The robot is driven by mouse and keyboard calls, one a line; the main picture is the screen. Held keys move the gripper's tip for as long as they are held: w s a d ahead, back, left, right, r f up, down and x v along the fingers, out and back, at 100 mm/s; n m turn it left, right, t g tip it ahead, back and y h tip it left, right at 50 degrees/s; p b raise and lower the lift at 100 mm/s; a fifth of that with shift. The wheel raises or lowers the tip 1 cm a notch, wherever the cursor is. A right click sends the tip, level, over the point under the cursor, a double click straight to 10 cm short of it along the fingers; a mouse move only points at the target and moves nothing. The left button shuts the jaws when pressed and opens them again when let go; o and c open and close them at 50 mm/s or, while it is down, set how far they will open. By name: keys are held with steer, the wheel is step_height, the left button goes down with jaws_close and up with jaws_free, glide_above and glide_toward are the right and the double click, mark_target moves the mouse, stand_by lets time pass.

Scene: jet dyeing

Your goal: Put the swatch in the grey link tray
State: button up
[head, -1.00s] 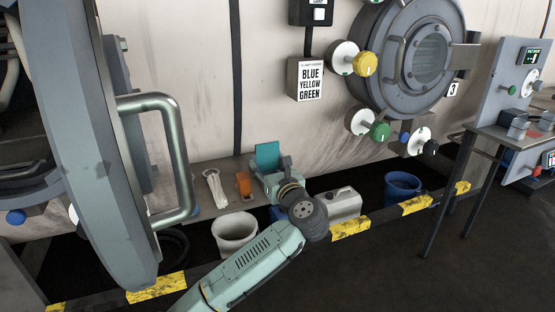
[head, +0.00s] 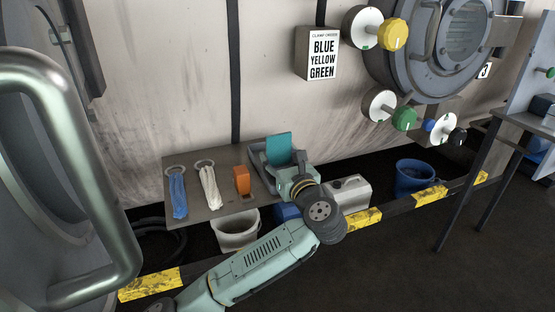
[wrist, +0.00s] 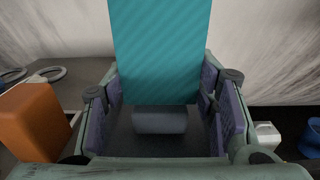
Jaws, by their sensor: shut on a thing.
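The teal swatch (head: 279,149) stands upright in my gripper (head: 294,172), above or inside the grey tray (head: 262,178) at the right end of the shelf. In the wrist view the swatch (wrist: 160,50) rises between the two purple-padded fingers of my gripper (wrist: 163,105), which is shut on it. A small grey block (wrist: 160,121) shows below the swatch; I cannot tell if it belongs to the swatch or the tray. My gripper hides much of the tray, and I cannot tell whether the swatch touches its floor.
An orange block (head: 242,180) stands just left of the tray. White (head: 209,187) and blue (head: 178,194) hanks lie farther left on the shelf (head: 215,213). A white bucket (head: 237,235) and a yellow-black rail (head: 362,220) are below. A large door handle (head: 95,165) fills the left.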

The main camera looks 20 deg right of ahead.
steer(key=shift+w+f, duration=0.15)
steer(key=shift+f, duration=0.05)
steer(key=shift+s+r, duration=0.2)
steer(key=shift+r, duration=0.1)
steer(key=shift+f, duration=0.4)
steer(key=o, duration=1)
steer(key=shift+a+r, duration=0.1)
steer(key=shift+r, duration=0.05)
steer(key=shift+d, duration=0.25)
steer(key=shift+a, duration=0.1)
steer(key=shift+r, duration=0.15)
steer(key=s+b, duration=0.2)
steer(key=s, duration=1)
